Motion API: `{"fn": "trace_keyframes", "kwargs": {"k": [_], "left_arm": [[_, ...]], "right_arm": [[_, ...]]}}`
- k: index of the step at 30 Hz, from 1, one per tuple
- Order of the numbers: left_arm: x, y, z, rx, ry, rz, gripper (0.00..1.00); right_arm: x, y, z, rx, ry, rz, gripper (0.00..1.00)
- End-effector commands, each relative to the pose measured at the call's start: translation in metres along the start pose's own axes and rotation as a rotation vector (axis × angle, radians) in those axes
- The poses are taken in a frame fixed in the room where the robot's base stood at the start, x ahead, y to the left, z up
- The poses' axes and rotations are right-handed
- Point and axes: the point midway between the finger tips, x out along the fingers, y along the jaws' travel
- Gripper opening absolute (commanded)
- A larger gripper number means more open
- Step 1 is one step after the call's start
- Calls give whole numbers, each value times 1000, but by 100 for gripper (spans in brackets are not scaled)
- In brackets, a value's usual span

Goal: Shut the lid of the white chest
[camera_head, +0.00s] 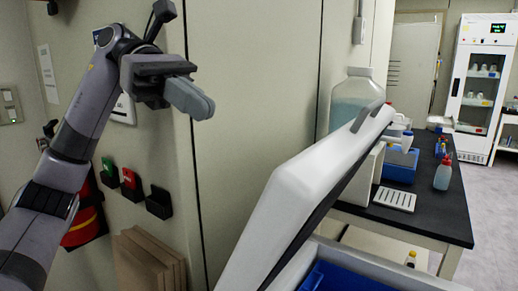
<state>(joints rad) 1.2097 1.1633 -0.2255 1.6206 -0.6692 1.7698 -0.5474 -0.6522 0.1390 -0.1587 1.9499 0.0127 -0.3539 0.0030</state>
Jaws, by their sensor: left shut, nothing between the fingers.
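The white chest (375,262) stands at the lower right, with only its upper part in the picture. Its white lid (312,180) is raised and tilted, and a grey handle (367,115) sits at its upper end. Something blue (345,278) shows inside the open chest. My left gripper (205,106) is shut and empty, to the upper left of the lid and apart from it. My right gripper is not in view.
A black-topped bench (432,204) behind the lid carries a large clear bottle (354,92), a blue box (401,165), a white rack (394,198) and a wash bottle (443,175). Wall holders (131,184) are near my left arm. A glass-door cabinet (478,90) stands far right.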

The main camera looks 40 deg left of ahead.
Motion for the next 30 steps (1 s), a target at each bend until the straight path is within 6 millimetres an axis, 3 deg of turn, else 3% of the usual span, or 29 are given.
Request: {"fn": "trace_keyframes", "kwargs": {"k": [9,15,21,30], "left_arm": [[65,0,0,0,1,-5,0],[94,0,0,-2,0,-4,0],[107,0,0,-2,-2,-2,0],[108,0,0,-2,-2,-2,0]], "right_arm": [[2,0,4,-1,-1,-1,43],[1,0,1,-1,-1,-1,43],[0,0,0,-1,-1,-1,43],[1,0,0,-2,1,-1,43]]}}
